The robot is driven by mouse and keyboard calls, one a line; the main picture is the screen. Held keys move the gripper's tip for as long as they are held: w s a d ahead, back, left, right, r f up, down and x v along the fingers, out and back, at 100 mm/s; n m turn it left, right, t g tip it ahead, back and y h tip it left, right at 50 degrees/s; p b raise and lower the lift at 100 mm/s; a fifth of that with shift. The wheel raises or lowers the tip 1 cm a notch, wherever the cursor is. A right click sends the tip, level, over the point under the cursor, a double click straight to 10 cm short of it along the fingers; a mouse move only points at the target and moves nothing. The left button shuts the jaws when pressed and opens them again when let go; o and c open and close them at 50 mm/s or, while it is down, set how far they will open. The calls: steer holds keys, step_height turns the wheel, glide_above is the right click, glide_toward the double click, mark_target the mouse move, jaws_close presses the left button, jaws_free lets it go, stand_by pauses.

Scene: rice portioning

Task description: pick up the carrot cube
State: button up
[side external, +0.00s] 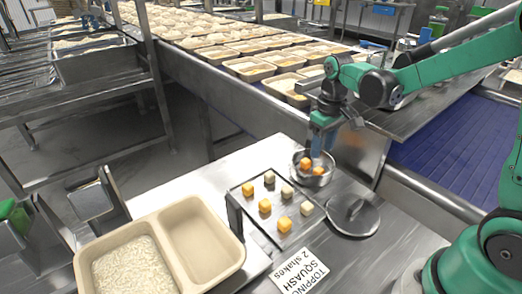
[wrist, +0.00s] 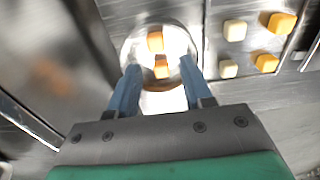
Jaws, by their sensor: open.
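Two orange cubes, which look like carrot, lie in a small round metal bowl (side external: 329,178). In the wrist view one orange cube (wrist: 155,41) is farther ahead and the other orange cube (wrist: 162,67) lies between my fingertips. In the side view they show as an orange cube (side external: 305,162) and another orange cube (side external: 318,171). My gripper (wrist: 160,67) is open over the bowl, its blue fingers on either side of the nearer cube. In the side view my gripper (side external: 318,150) points down into the bowl. Whether the fingers touch the cube, I cannot tell.
A dark-rimmed tray (side external: 262,235) beside the bowl holds several yellow-orange and pale cubes. A round metal lid (side external: 353,214) lies in front of the bowl. A beige two-compartment container (side external: 180,212) with rice and a "TOPPING SQUASH" card (side external: 301,272) are nearby. A conveyor with containers runs behind.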

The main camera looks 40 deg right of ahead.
mark_target(319, 169)
steer(key=shift+w+d+f, duration=0.15)
steer(key=shift+d+f, duration=0.15)
steer(key=shift+f, duration=3.05)
jaws_close()
